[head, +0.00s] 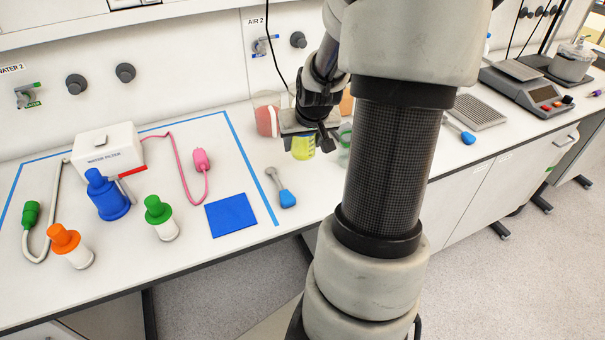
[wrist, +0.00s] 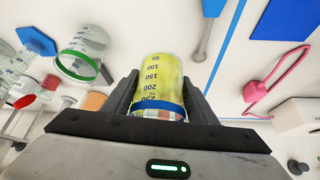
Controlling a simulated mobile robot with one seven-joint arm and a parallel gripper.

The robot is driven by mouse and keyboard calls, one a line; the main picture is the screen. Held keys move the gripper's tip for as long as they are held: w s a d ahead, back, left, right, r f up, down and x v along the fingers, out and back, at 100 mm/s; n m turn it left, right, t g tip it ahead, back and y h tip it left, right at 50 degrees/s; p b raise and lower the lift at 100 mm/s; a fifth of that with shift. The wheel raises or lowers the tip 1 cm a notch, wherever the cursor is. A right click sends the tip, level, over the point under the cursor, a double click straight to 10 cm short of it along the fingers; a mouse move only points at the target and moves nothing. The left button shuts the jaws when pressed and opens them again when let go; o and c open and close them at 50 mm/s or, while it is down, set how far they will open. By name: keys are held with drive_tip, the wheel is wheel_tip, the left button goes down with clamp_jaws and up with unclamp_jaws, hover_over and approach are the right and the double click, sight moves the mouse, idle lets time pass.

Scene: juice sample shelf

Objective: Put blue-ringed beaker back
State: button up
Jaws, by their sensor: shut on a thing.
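The blue-ringed beaker (wrist: 158,80) holds yellow liquid and stands between the two fingers of my gripper (wrist: 160,95). The gripper is shut on it, near its blue ring. In the head view the beaker (head: 303,147) shows below my gripper (head: 302,132), over the bench right of the blue tape line. My gripper hides its upper part. I cannot tell whether its base touches the bench.
A green-ringed beaker (wrist: 82,55) is close on the left in the wrist view. A beaker with red content (head: 266,118) stands behind my gripper. A blue-ended tool (head: 285,197) lies in front. The taped area holds a water filter box (head: 108,150) and a blue square (head: 232,215).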

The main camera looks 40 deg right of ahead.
wheel_tip(320, 180, down, 8)
drive_tip(key=shift+f+b, duration=0.1)
drive_tip(key=shift+b, duration=0.95)
drive_tip(key=o, duration=1.4)
drive_tip(key=shift+f, duration=0.1)
drive_tip(key=shift+s+r, duration=0.1)
drive_tip(key=shift+r, duration=0.3)
drive_tip(key=p+v, duration=0.6)
drive_tip(key=v, duration=0.5)
drive_tip(key=shift+s+a+r, duration=0.1)
drive_tip(key=shift+s+r, duration=0.05)
drive_tip(key=shift+r, duration=0.05)
